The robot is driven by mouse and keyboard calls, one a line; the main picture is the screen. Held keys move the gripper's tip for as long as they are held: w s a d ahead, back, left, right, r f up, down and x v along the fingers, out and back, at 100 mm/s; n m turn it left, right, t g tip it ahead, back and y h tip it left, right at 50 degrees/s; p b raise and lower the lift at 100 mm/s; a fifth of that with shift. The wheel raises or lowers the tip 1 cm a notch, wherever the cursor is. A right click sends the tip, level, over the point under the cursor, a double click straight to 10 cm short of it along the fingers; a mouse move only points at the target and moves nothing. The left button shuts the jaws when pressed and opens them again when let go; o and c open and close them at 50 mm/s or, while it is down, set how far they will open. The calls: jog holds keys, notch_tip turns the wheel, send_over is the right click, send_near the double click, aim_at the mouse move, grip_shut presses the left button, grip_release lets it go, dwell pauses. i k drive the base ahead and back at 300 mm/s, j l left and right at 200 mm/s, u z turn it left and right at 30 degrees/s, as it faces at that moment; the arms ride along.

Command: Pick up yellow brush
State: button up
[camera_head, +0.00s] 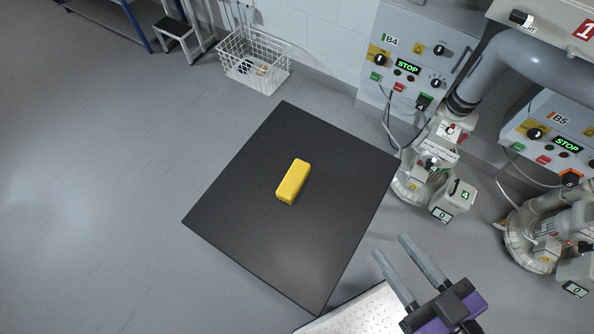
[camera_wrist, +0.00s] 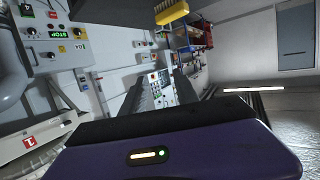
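The yellow brush (camera_head: 293,180) is a small yellow block lying on a black square tabletop (camera_head: 250,225), near the table's middle. Its long side runs from lower left to upper right. My gripper (camera_head: 391,257) is at the lower right in the head view, beyond the table's right edge and apart from the brush. Its two grey fingers are parallel with a clear gap between them, and nothing is between them. In the wrist view the fingers (camera_wrist: 155,95) also stand apart and empty.
A white wire basket (camera_head: 253,62) stands on the floor by the wall. Control panels (camera_head: 408,62) with pipes and valve units stand at the right. A white metal plate (camera_head: 350,315) lies under my gripper's side. The tabletop around the brush is clear.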

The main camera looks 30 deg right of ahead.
aim_at(292, 183)
jog(key=u, duration=0.2)
jog(key=k+j, duration=0.1)
jog(key=j, duration=0.95)
jog(key=j+u, duration=0.1)
jog(key=j, duration=0.9)
jog(key=k, duration=0.05)
